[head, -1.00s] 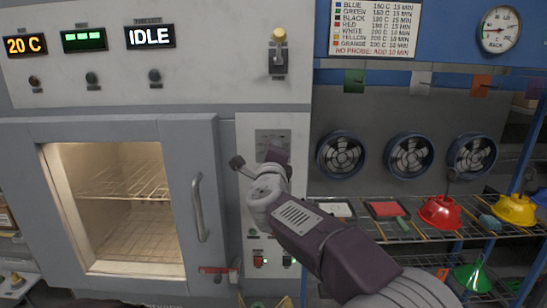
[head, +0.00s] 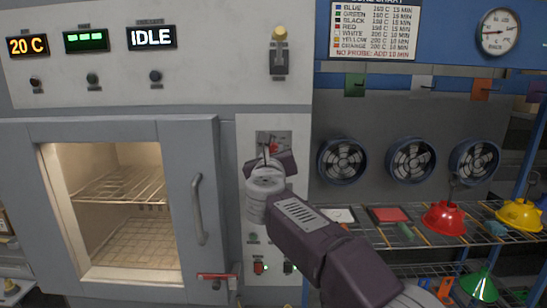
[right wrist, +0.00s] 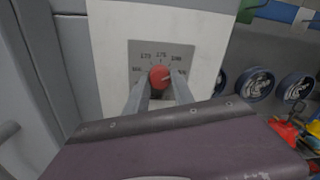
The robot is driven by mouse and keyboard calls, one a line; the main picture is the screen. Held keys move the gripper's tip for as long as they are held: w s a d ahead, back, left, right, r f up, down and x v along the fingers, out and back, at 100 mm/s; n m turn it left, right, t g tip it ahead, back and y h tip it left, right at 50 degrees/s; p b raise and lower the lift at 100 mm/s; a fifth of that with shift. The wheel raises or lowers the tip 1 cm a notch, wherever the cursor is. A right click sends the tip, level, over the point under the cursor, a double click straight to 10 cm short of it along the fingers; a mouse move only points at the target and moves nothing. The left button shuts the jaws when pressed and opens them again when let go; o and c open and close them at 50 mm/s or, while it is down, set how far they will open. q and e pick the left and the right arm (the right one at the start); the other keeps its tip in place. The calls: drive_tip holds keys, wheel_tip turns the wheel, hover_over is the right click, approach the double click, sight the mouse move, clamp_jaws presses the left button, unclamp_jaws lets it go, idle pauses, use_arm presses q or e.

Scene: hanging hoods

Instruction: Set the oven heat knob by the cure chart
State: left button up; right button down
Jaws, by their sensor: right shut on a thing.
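The oven heat knob (right wrist: 159,76) is a round red knob with a light pointer mark, on a grey dial plate (right wrist: 135,53) with printed numbers. Its mark leans toward the upper right; the exact setting is too small to read surely. My right gripper (right wrist: 161,88) is shut on the knob, a finger on either side. In the head view my right gripper (head: 268,162) covers the knob, and the plate (head: 273,138) shows above it. The cure chart (head: 375,30) hangs at the top right, listing colours with temperatures and minutes. My left gripper is out of view.
The oven (head: 125,215) has a lit window and a vertical handle (head: 199,210) left of the knob panel. Displays read 20 C (head: 26,46) and IDLE (head: 152,37). A rack (head: 470,238) with red and yellow hoods and several fans stand at the right.

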drive_tip(key=shift+m+b, duration=0.4)
drive_tip(key=shift+m, duration=1.4)
drive_tip(key=c, duration=1.1)
unclamp_jaws()
drive_tip(key=s+b, duration=0.1)
drive_tip(key=s, duration=0.2)
drive_tip(key=s+b, duration=0.1)
drive_tip(key=s, duration=0.2)
drive_tip(key=s+b, duration=0.1)
drive_tip(key=s, duration=0.2)
drive_tip(key=shift+a+r, duration=0.1)
drive_tip(key=shift+a, duration=0.15)
